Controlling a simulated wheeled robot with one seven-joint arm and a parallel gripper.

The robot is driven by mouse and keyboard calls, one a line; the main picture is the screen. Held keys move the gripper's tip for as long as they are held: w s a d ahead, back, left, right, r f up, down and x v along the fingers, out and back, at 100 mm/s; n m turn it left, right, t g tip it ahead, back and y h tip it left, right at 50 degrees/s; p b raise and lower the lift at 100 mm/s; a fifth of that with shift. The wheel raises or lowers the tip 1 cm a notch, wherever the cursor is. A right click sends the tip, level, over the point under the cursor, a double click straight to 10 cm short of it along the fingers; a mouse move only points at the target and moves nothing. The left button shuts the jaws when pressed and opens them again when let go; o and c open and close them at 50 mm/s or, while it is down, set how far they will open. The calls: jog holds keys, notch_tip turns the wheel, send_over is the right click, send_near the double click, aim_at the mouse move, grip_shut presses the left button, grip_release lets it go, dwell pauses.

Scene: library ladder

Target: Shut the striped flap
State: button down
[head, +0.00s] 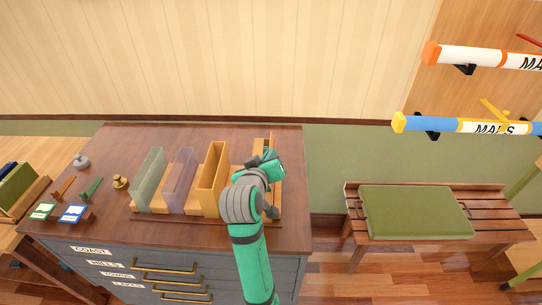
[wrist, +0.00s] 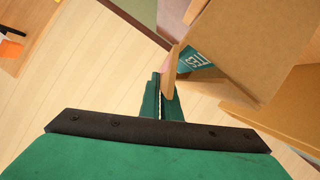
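I cannot make out a clearly striped flap in either view. My gripper (wrist: 162,92) is at the right end of the row of upright holders on the cabinet, seen from above in the head view (head: 269,163). Its two green fingers are close together, with only a thin dark gap between them. A thin tan panel edge (wrist: 171,72) stands right at the fingertips; whether it touches them I cannot tell. Beside it is a tan box-like holder (wrist: 255,45) with a teal lettered piece (wrist: 197,60) inside. My arm hides much of this holder in the head view.
Left of my gripper stand an ochre holder (head: 213,178), a lilac holder (head: 180,180) and a grey-green holder (head: 149,178). A brass knob (head: 120,182) and small cards lie further left. Labelled map tubes (head: 470,125) hang at right above a bench with a green cushion (head: 415,212).

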jog(key=shift+a+f, duration=0.1)
dwell(0.3)
jog(key=c, duration=2)
grip_release()
jog(key=v, duration=1.1)
jog(key=shift+a, duration=0.1)
jog(key=shift+w, duration=0.1)
